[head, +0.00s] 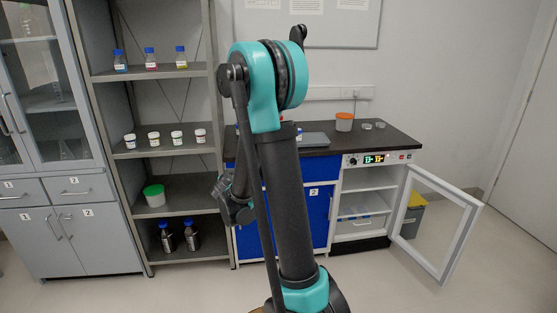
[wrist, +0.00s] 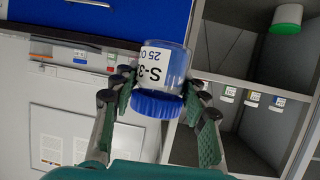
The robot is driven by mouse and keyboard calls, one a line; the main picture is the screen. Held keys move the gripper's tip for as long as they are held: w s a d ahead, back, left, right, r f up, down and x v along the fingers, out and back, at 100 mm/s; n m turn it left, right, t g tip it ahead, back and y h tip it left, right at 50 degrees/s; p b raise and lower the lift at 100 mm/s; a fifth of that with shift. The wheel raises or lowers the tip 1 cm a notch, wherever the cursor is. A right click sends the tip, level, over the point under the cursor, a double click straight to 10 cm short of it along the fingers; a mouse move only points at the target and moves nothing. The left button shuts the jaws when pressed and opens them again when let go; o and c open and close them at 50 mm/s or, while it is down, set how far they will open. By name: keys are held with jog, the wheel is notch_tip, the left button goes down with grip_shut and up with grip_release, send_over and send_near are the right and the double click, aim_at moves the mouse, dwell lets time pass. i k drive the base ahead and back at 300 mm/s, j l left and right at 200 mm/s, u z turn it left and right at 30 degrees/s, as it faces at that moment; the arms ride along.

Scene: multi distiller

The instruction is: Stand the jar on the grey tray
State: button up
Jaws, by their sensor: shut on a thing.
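My gripper (wrist: 160,80) is shut on a clear jar (wrist: 173,58) with a blue lid (wrist: 158,103), its two fingers on either side near the lid. The wrist view is turned over, with the lid towards the wrist. The jar has a white label with black print, partly cut off by the view of it. In the head view my gripper (head: 233,205) shows at the left of my arm, in front of the shelving, and the jar cannot be made out there. A flat grey thing, seemingly the grey tray (head: 315,140), lies on the dark counter, partly hidden by my arm.
The counter (head: 385,138) also bears an orange-lidded tub (head: 344,122) and two small clear dishes (head: 373,125). A white cabinet door (head: 443,222) stands open at the right. The open shelving (head: 165,155) holds bottles, small jars and a green-lidded tub (head: 154,196).

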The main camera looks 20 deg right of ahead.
aim_at(316, 140)
jog(key=l+u, duration=0.25)
jog(key=u, duration=0.15)
jog(key=l+u, duration=0.45)
jog(key=l, duration=0.5)
jog(key=l+u, duration=0.15)
jog(key=l, duration=0.4)
jog(key=k+l+u, duration=0.1)
jog(key=l, duration=0.45)
jog(key=k+l+u, duration=0.1)
jog(key=l, duration=0.5)
